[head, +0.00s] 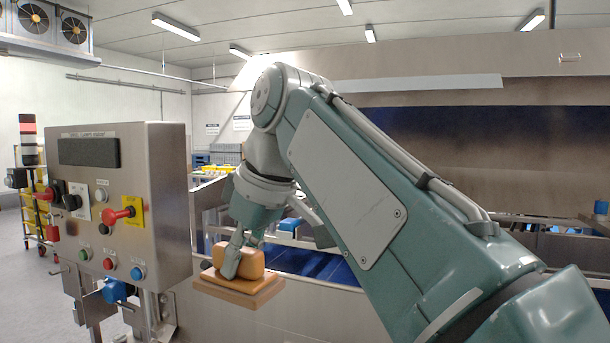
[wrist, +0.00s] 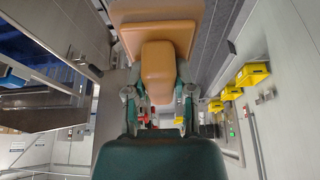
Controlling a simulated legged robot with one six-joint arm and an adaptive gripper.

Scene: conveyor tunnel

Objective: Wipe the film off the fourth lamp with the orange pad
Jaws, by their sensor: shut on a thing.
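The orange pad (head: 238,289) is a wide, flat slab with a rounded orange block on top. My gripper (head: 244,256) is shut on this block and holds the pad level, just right of the steel control panel. In the wrist view the pad (wrist: 158,67) sits between the two fingers of my gripper (wrist: 158,93), its flat slab at the top of the picture. The pad is apart from the panel's front. I cannot tell which thing is the fourth lamp, and no film shows clearly.
Behind my arm is a steel conveyor tunnel (head: 420,70) with a blue belt (head: 335,270). Yellow bins (wrist: 252,74) hang on a wall in the wrist view.

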